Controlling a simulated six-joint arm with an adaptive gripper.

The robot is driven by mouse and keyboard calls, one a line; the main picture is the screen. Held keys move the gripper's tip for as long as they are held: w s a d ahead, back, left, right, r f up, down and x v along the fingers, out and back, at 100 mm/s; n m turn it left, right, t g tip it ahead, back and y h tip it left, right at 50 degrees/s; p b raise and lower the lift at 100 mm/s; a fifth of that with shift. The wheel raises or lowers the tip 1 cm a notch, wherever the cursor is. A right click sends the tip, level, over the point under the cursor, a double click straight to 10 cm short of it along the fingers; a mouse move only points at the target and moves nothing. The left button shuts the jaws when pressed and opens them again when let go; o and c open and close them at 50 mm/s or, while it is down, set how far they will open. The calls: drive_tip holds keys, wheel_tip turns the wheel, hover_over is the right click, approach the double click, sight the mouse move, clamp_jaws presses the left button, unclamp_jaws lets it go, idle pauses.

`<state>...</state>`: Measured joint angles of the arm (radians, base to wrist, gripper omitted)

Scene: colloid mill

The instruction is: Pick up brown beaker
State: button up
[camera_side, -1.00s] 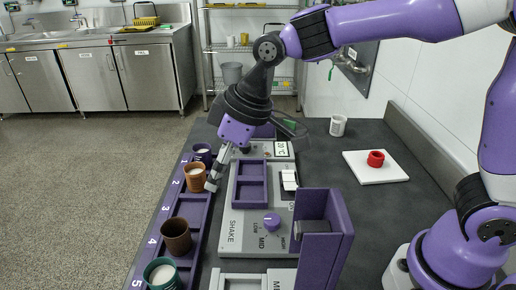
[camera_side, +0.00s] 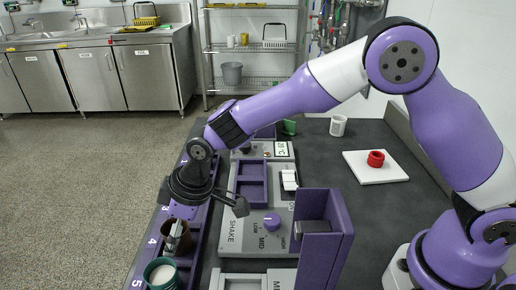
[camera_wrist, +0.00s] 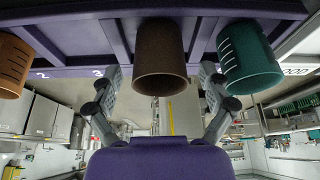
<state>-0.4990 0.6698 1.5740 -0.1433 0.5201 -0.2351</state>
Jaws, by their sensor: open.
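The brown beaker (camera_side: 183,246) stands in the purple numbered rack (camera_side: 196,245), near the mark 4. In the wrist view the brown beaker (camera_wrist: 160,60) is centred between the two spread fingers of my gripper (camera_wrist: 158,84). The fingers are open, with a gap visible on each side of the beaker.
A teal beaker (camera_side: 160,274) with white contents stands close by in the rack; an orange beaker (camera_wrist: 12,66) is on the other side. The grey mill panel (camera_side: 240,230) lies right of the rack.

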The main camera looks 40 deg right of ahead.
drive_tip(key=shift+f, duration=0.2)
drive_tip(key=c, duration=0.9)
drive_tip(key=shift+o, duration=0.2)
